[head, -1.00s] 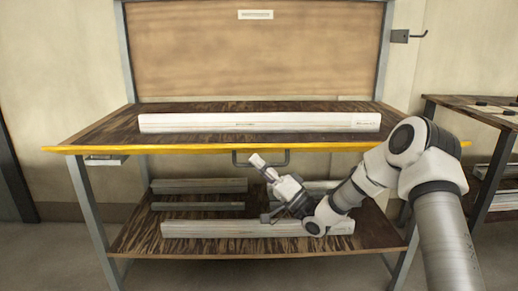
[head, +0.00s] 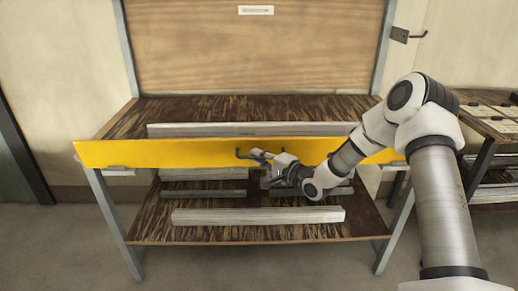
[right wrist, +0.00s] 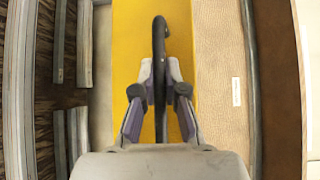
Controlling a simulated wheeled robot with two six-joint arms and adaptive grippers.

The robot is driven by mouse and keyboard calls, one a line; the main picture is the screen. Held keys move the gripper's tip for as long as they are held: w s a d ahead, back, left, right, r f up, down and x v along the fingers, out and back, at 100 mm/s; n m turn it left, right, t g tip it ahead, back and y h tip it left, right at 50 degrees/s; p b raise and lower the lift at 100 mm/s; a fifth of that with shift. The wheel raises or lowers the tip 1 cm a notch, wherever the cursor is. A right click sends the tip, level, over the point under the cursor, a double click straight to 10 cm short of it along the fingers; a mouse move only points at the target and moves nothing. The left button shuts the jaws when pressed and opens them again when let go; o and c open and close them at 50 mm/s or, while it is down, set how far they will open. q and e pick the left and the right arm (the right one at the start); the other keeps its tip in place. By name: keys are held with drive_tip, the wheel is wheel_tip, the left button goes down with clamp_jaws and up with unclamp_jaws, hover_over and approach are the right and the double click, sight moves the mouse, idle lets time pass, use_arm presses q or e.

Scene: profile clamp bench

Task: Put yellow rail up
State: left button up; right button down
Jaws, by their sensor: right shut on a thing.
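The yellow rail (head: 170,153) stands as a broad, upright yellow panel along the front edge of the bench top. Its dark bar handle (head: 240,154) sticks out at its middle. My right gripper (head: 258,156) is at this handle in front of the rail. In the right wrist view the handle (right wrist: 159,35) runs between the fingers, and my right gripper (right wrist: 160,78) is shut on it. The yellow rail (right wrist: 130,55) fills the middle behind the fingers. My left gripper is in no view.
A long pale profile (head: 200,130) lies on the bench top (head: 240,105), its lower part hidden behind the rail. Another pale profile (head: 255,216) and several grey bars lie on the lower shelf (head: 280,234). A wall hook (head: 408,35) is at upper right.

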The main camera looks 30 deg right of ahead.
drive_tip(key=shift+w+d+r+m+g+p, duration=0.2)
drive_tip(key=shift+w+r+m+g+p, duration=0.25)
drive_tip(key=shift+p, duration=0.5)
drive_tip(key=shift+s+f, duration=0.1)
drive_tip(key=shift+f, duration=0.05)
drive_tip(key=c, duration=1.2)
unclamp_jaws()
drive_tip(key=v, duration=0.7)
drive_tip(key=shift+s+d, duration=0.1)
drive_tip(key=shift+s, duration=0.05)
